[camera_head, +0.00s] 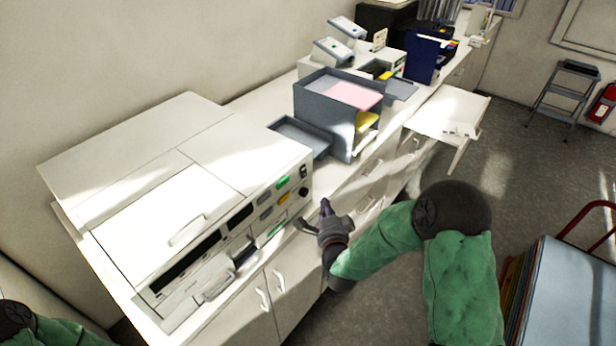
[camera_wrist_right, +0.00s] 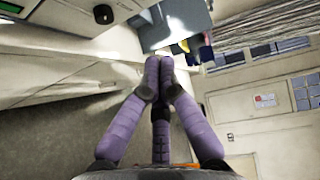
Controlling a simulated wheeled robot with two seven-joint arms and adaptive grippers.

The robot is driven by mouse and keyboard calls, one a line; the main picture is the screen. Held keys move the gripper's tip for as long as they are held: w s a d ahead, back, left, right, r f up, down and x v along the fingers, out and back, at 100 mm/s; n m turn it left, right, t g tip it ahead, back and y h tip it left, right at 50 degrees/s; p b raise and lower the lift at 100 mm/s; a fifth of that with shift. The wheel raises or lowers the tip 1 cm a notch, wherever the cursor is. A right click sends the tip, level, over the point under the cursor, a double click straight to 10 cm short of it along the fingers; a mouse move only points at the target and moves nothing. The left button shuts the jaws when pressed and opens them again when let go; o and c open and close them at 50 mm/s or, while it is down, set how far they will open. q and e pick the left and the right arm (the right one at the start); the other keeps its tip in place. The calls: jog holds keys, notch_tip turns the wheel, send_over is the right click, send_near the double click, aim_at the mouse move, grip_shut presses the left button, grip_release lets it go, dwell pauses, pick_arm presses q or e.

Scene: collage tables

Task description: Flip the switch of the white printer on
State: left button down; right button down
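The white printer (camera_head: 150,185) stands on the counter at the left in the head view, with its control panel facing my right arm. A small dark switch (camera_head: 303,171) sits at the panel's right end, above a round black knob (camera_head: 304,192). A dark round knob (camera_wrist_right: 103,14) also shows at the top left in the wrist view. The switch's position is too small to tell. My right gripper (camera_head: 325,208) is just right of the panel's end, apart from it. Its purple fingers (camera_wrist_right: 159,62) meet at the tips, with nothing between them. My left gripper is out of view.
A grey paper tray unit (camera_head: 325,110) with pink and yellow paper stands behind the printer. An open white drawer (camera_head: 450,112) juts out farther back. A cart (camera_head: 575,300) with a blue top stands at the lower right. Floor (camera_head: 520,190) between is free.

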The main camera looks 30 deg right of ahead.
aim_at(303, 172)
jog(key=w+a+p+x, duration=0.1)
jog(key=a+p+x, duration=0.1)
jog(key=x, duration=1.1)
jog(key=shift+a+f, duration=0.2)
jog(key=shift+a, duration=0.15)
